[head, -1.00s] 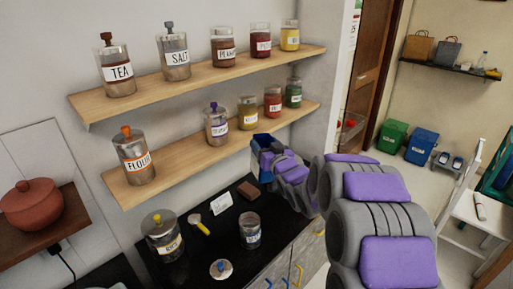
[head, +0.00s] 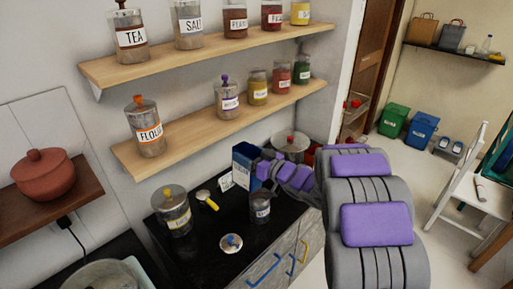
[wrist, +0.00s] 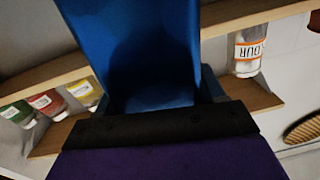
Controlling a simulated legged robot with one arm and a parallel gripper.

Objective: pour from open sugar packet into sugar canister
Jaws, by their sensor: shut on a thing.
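The blue sugar packet (head: 243,166) is in my gripper (head: 261,172), which is shut on it. The packet looks roughly upright, above and a little left of a small open glass canister (head: 261,209) on the black counter. I take this canister as the sugar canister; its label is too small to read. A round lid with a blue knob (head: 231,244) lies in front of it. In the wrist view the blue packet (wrist: 135,45) fills the middle, behind the black gripper edge. No pouring sugar is visible.
A lidded pot (head: 290,146) is behind my gripper. Two wooden shelves (head: 205,127) with several jars, including flour (head: 147,130), hang above.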

